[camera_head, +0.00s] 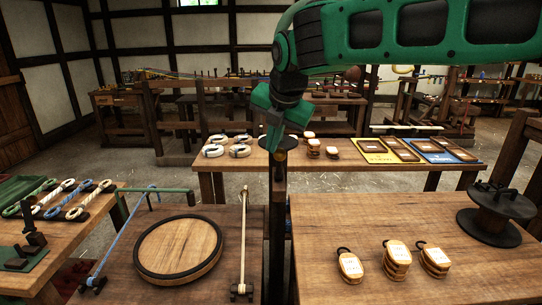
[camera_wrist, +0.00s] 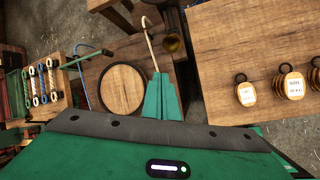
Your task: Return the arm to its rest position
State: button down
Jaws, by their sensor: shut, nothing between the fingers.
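My arm is green and black and reaches in from the top right of the head view, held up above the tables. My gripper (camera_head: 273,142) hangs at its end with the fingers pointing down. It is shut and empty, in front of a dark post and the middle table behind. In the wrist view the green fingers (camera_wrist: 163,98) are together, with nothing between them, over the edge of the front left table near a pale rod. They appear apart from everything below.
A round dark-rimmed board (camera_head: 179,249) lies on the front left table, beside a pale rod (camera_head: 243,240). The front right table (camera_head: 330,215) holds tagged wooden blocks (camera_head: 397,260) and a dark spool (camera_head: 495,212). Rope coils (camera_head: 214,151) and trays (camera_head: 440,150) sit on the middle table.

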jog(key=shift+s+r, duration=0.2)
jog(key=shift+r, duration=0.4)
jog(key=shift+d, duration=0.1)
jog(key=s+d+f+m+g+h, duration=0.1)
jog(key=s+d+f+m, duration=0.15)
jog(key=d+m, duration=0.55)
jog(key=s+d+f+m+h, duration=0.1)
jog(key=s+d+f+m, duration=0.15)
jog(key=d, duration=1.05)
jog(key=s+d+f+m+g+h, duration=0.1)
jog(key=s+d+f+m, duration=0.15)
jog(key=d+m, duration=0.6)
jog(key=s+d+f+m+g, duration=0.1)
jog(key=s+d+f+m, duration=0.2)
jog(key=s, duration=0.6)
jog(key=s+d+f+m+g, duration=0.1)
jog(key=s+d+f+m, duration=0.3)
jog(key=s+d+m, duration=0.3)
jog(key=s+d+f+m+g, duration=0.1)
jog(key=s+d+f+m, duration=0.2)
jog(key=s+d+m, duration=0.3)
jog(key=s+m, duration=0.3)
jog(key=s, duration=0.2)
jog(key=shift+s+f+m+g+y, duration=0.3)
jog(key=shift+f+g+y, duration=0.05)
jog(key=shift+g+y, duration=0.05)
